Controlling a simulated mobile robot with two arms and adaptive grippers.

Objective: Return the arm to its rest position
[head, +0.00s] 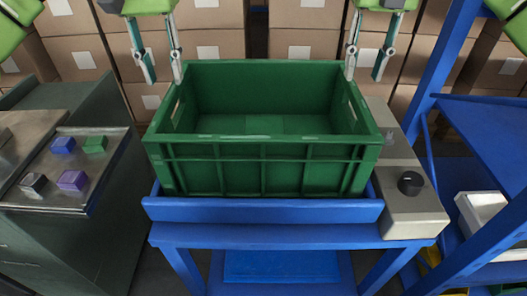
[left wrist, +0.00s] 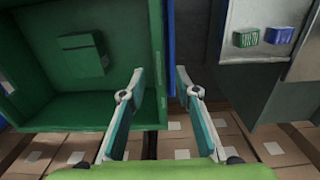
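My left gripper (head: 164,82) is open and empty, pointing down by the far left corner of a green crate (head: 262,152). In the left wrist view its two fingers (left wrist: 160,74) are spread apart, with the crate's side wall (left wrist: 156,60) showing beyond the gap. My right gripper (head: 364,79) is open and empty, pointing down by the crate's far right corner. Neither gripper visibly holds anything; whether a finger touches the crate I cannot tell. A green block-like shape (left wrist: 84,54) shows inside the crate.
The crate sits on a blue stand (head: 265,236). A grey control box with a black knob (head: 410,183) is at its right. On the left, a metal tray (head: 62,140) holds several small blue, green, purple and dark blocks. Cardboard boxes (head: 77,57) line the back. Blue shelving (head: 490,140) is at right.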

